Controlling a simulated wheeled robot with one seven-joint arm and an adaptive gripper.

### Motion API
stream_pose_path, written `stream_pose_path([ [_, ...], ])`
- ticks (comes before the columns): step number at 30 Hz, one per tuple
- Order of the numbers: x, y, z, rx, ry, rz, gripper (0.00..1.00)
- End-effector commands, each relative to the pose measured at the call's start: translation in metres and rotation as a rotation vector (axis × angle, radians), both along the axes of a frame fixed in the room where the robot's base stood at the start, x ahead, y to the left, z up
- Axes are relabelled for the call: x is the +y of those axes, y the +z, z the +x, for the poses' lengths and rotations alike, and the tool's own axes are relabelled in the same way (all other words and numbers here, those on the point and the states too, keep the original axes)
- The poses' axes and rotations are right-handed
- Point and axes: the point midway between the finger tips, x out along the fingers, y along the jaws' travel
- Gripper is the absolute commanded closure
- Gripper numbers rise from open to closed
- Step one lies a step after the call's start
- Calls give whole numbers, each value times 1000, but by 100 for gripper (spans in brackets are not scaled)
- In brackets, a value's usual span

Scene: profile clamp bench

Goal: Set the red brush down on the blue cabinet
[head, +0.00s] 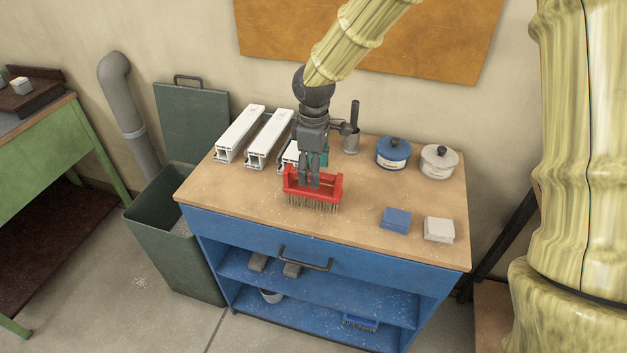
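The red brush (313,192) has a red frame body and pale bristles pointing down. It is over the wooden top of the blue cabinet (240,228), near the middle. I cannot tell whether the bristles touch the top. My gripper (312,180) points down with its fingers inside the red frame and appears closed on the brush; the exact contact is hidden. The blue cabinet has a drawer with a dark handle (305,260) and open shelves below.
White profiles (240,133) lie behind left of the brush. A blue-lidded tin (393,154) and a white tin (438,162) stand back right. A blue block (396,220) and a white block (438,230) lie front right. An open green bin (165,225) stands left. The front-left top is clear.

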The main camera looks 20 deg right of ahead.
Motion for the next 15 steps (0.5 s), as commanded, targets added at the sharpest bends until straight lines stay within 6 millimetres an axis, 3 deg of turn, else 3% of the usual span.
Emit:
stream_pose_path([
  [9,0,49,1,-2,0,1,38],
  [15,0,64,0,-1,0,1,38],
])
